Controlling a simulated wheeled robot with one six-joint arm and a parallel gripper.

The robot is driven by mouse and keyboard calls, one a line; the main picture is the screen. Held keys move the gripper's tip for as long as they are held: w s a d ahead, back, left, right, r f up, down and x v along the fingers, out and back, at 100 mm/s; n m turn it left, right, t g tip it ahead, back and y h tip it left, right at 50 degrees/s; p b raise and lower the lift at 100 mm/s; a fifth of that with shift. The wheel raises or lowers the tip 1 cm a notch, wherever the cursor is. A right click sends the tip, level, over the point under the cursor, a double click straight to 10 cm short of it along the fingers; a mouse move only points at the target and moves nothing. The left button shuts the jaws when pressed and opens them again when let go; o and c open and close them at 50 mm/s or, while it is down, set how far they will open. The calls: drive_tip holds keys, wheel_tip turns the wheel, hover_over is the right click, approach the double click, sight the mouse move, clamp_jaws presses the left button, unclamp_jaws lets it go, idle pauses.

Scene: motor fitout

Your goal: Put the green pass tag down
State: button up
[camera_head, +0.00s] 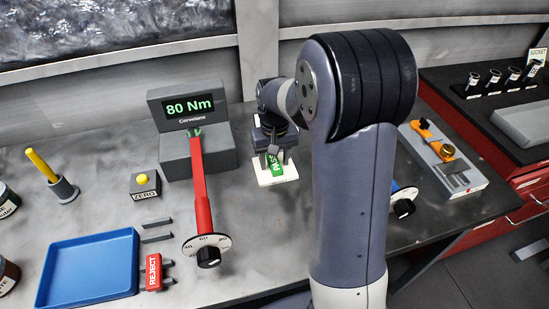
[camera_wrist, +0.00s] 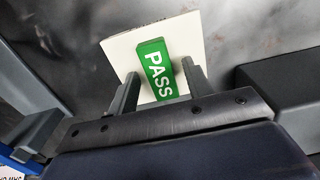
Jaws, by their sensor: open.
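The green pass tag (camera_wrist: 157,70) reads PASS in white letters and lies over a white square plate (camera_wrist: 119,48) in the wrist view. In the head view the tag (camera_head: 273,166) also shows over the white plate (camera_head: 276,180), just below my gripper (camera_head: 272,152). My gripper (camera_wrist: 160,88) is open, with one finger on each side of the tag. Small gaps seem to show between the fingers and the tag. The tag's near end is partly hidden by the gripper body. I cannot tell whether the tag lies flat on the plate.
A torque tester (camera_head: 190,105) reading 80 Nm stands to the left with a red wrench (camera_head: 200,185) on it. A red REJECT tag (camera_head: 153,271) lies beside a blue tray (camera_head: 88,268). An orange-and-grey fixture (camera_head: 443,155) stands right. Bench space before the plate is clear.

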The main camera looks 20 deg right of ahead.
sight(274, 162)
wheel_tip(274, 162, up, 12)
drive_tip(key=shift+r, duration=0.15)
idle(0.4)
wheel_tip(274, 162, down, 12)
drive_tip(key=shift+r, duration=1.85)
drive_tip(key=shift+f, duration=0.15)
